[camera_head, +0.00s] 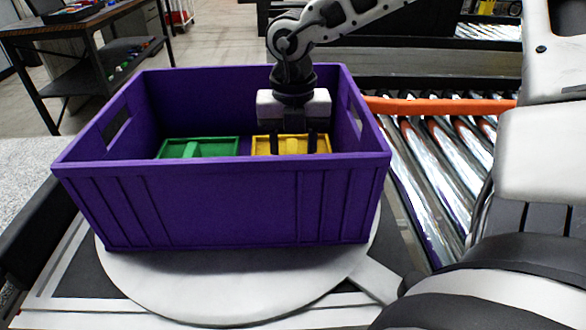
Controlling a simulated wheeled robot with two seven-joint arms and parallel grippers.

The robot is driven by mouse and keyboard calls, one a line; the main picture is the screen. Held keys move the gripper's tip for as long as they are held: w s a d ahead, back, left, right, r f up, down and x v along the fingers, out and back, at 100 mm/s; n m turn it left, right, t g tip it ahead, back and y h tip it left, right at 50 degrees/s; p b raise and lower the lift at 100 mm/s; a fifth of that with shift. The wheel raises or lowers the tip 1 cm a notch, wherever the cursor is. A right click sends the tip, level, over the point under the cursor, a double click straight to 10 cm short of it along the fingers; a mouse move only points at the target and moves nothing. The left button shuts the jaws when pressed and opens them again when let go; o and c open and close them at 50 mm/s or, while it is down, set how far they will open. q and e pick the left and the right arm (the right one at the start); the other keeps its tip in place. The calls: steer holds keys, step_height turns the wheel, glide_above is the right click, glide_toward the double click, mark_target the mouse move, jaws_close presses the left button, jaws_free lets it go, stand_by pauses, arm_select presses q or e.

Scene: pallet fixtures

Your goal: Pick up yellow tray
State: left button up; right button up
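The yellow tray (290,146) lies in the right part of the purple crate (220,205). The crate's front wall hides its lower part. My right gripper (293,145) points down inside the crate, over the yellow tray. Its two dark fingers are apart, one on each side of the tray's raised middle part. I cannot tell whether the fingertips touch the tray. My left gripper is not in view.
A green tray (198,148) lies in the crate, left of the yellow one. The crate stands on a round white platform (230,290). A roller conveyor (440,180) with an orange rail (440,105) is at the right. A dark table (90,50) stands at the back left.

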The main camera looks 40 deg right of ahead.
steer(key=shift+f, duration=0.15)
steer(key=shift+c, duration=0.3)
jaws_close()
steer(key=shift+r, duration=0.2)
